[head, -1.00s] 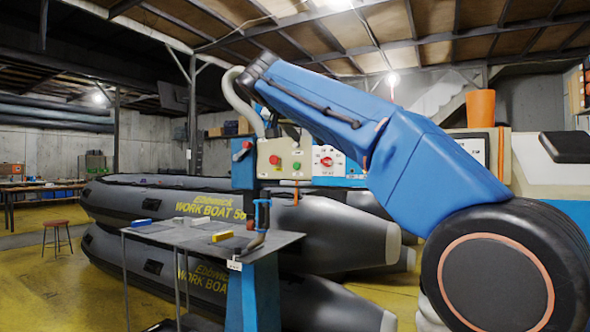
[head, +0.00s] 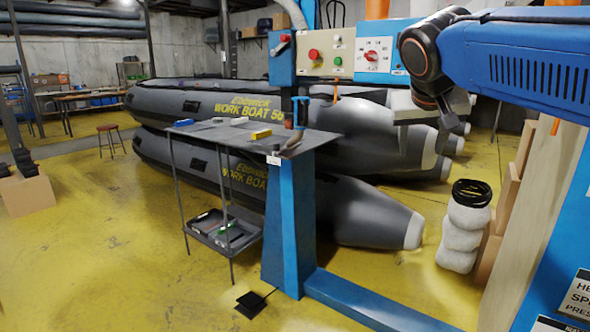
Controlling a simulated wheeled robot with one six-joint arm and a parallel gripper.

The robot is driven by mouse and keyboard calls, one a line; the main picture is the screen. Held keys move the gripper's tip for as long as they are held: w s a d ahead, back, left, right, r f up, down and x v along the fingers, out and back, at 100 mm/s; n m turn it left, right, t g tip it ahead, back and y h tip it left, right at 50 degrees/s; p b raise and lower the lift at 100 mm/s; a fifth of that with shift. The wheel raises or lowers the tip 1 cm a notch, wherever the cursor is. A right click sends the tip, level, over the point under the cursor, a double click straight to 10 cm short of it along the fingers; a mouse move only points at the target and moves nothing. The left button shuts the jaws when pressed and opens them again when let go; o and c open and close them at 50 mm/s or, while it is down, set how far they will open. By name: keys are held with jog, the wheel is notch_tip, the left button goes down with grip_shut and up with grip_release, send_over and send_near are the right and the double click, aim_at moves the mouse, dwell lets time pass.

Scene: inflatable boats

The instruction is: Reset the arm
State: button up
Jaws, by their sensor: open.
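My blue arm reaches in from the right edge at the top of the head view and ends in a black wrist joint with an orange ring. My gripper (head: 416,106) hangs just below that joint as pale grey parts, small and partly merged with the grey boats behind. It is open, and I see nothing held in it. It is in the air to the right of the small metal work table (head: 215,131), apart from it.
Stacked grey inflatable boats (head: 352,205) lie behind the table. A blue post (head: 292,225) with a control panel (head: 328,55) stands beside it.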

jog(key=s+f+n+g+y, duration=0.1)
jog(key=s+f, duration=1.1)
jog(key=f, duration=0.3)
jog(key=s+d+f+n+g+y, duration=0.1)
jog(key=s+f+y, duration=0.1)
jog(key=s+f, duration=1)
notch_tip(320, 180, down, 4)
jog(key=shift+d+r+g, duration=0.1)
jog(key=shift+d+g, duration=0.05)
jog(key=shift+g, duration=0.15)
